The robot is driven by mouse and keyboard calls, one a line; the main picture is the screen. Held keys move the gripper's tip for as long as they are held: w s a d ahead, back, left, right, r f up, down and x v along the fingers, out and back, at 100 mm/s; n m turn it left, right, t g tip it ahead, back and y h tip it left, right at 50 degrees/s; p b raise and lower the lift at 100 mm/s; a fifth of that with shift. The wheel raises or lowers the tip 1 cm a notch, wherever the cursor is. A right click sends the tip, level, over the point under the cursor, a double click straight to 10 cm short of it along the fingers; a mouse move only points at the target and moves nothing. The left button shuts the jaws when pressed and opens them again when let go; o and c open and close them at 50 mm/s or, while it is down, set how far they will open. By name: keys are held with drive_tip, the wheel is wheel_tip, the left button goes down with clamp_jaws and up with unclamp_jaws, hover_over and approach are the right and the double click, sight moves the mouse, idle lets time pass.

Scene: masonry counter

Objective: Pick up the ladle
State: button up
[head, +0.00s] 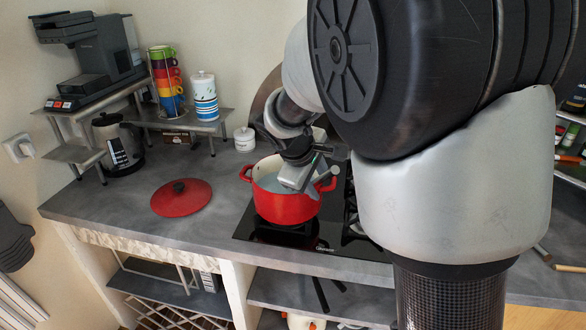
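A red pot (286,206) with red side handles stands on the dark cooktop. My gripper (296,188) is over the pot's opening, pointing down, and hides part of the inside and the rim. A pale grey piece with a rounded end (333,171) shows at the right of the pot, beside my gripper. It looks like part of the ladle, but most of it is hidden. I cannot tell whether my gripper touches it. The fingertips are too small and covered to show whether they are open or shut.
A red lid (168,203) with a dark knob lies on the grey counter (130,224) left of the pot. A small white jar (244,139) stands behind. A metal stand (73,153) holds a coffee machine, with a kettle (118,150) nearby. The counter's front left is clear.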

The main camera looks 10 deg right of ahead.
clamp_jaws()
drive_tip(key=shift+r, duration=0.1)
